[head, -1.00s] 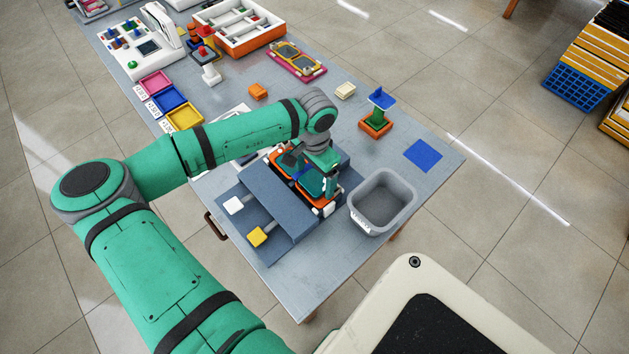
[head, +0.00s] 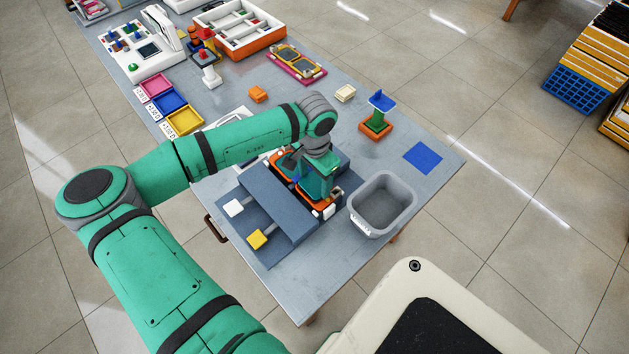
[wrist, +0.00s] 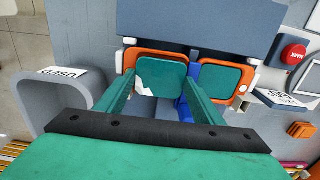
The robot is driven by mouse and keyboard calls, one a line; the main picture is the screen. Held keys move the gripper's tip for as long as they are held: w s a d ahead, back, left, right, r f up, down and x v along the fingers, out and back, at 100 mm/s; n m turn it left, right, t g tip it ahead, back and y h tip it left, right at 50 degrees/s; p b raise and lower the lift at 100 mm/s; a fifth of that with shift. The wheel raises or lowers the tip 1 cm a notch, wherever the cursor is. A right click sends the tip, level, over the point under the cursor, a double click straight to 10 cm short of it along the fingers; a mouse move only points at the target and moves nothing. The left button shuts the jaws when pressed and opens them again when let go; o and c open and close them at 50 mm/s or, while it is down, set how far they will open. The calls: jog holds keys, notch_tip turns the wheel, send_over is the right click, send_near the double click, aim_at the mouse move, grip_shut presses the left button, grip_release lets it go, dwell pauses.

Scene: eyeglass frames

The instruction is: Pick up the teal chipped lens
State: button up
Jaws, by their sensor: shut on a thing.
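A teal lens (wrist: 160,78) lies between my fingertips at the left opening of an orange eyeglass frame (wrist: 130,58). A second teal lens (wrist: 222,82) sits in the frame's right opening. My gripper (wrist: 159,84) is shut on the left lens, one finger at each side of it; it also shows in the head view (head: 318,192), low over the frame. In the head view my wrist hides most of the frame and the lenses.
A grey bin (head: 361,214) stands close to the right of the frame; its label reads USED in the wrist view. A blue-grey fixture (head: 276,204) lies left of the frame. An orange stand (head: 375,130) and a blue square (head: 422,156) are farther off, with bare table between.

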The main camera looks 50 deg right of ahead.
aim_at(315, 184)
jog(key=shift+r, duration=0.1)
notch_tip(315, 184, up, 3)
jog(key=s+a+r, duration=0.5)
jog(key=s+r, duration=0.5)
jog(key=s, duration=0.3)
jog(key=shift+r, duration=0.15)
